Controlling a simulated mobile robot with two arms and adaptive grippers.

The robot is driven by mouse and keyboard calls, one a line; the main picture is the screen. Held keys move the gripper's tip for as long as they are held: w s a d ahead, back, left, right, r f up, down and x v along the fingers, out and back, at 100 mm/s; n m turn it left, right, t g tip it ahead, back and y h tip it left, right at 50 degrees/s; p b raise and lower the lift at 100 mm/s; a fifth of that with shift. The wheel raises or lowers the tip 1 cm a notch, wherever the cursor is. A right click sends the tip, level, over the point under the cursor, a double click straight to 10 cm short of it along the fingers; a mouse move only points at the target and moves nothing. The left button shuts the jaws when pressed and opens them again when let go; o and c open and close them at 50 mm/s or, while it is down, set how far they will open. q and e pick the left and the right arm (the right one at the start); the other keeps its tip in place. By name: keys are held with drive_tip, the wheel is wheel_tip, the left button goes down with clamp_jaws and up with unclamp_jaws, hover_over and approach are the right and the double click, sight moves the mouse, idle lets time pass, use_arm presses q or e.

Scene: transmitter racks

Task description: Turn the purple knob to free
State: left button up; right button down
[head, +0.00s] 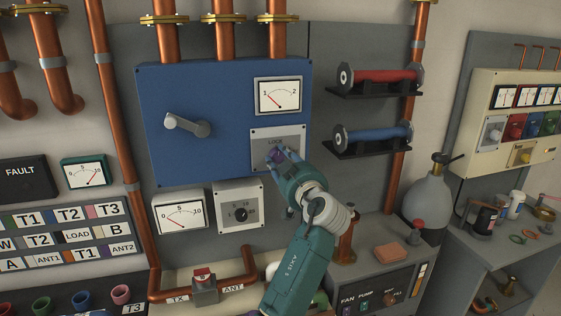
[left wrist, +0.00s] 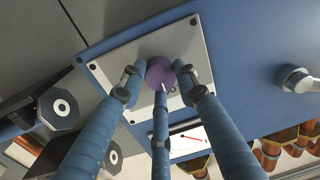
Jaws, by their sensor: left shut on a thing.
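The purple knob (left wrist: 160,72) sits on a light plate (left wrist: 110,62) on the blue panel. In the head view the purple knob (head: 274,156) is mostly hidden by my left gripper (head: 276,158), and the plate (head: 293,133) carries the word LOCK above it. My left gripper (left wrist: 162,82) has its three blue fingers closed around the knob, and it is shut on it. A small white mark shows on the knob's edge near the lower finger. Lettering below the knob is mostly covered by the fingers. My right gripper is in neither view.
The blue panel (head: 217,90) also has a grey lever handle (head: 187,125) and a 1–2 meter (head: 279,96). A red cylinder (head: 385,76) and a blue cylinder (head: 375,134) rest on black shelves to the right. A black dial (head: 240,214) is below.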

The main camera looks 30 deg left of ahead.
use_arm(q)
drive_tip(key=shift+m+b, duration=0.6)
drive_tip(key=shift+m, duration=0.5)
drive_tip(key=shift+r+m+b, duration=0.1)
drive_tip(key=shift+m+b, duration=0.2)
drive_tip(key=shift+m, duration=0.5)
drive_tip(key=shift+m+t, duration=0.3)
drive_tip(key=shift+m, duration=0.7)
drive_tip(key=m, duration=0.2)
drive_tip(key=shift+r+m, duration=0.15)
drive_tip(key=shift+m, duration=0.25)
drive_tip(key=m+p, duration=0.1)
drive_tip(key=m, duration=0.3)
drive_tip(key=shift+r+m, duration=0.1)
drive_tip(key=shift+m, duration=0.3)
drive_tip(key=m+p, duration=0.2)
drive_tip(key=m, duration=0.1)
drive_tip(key=shift+m+t, duration=0.3)
drive_tip(key=shift+m+p, duration=0.3)
drive_tip(key=shift+m, duration=0.1)
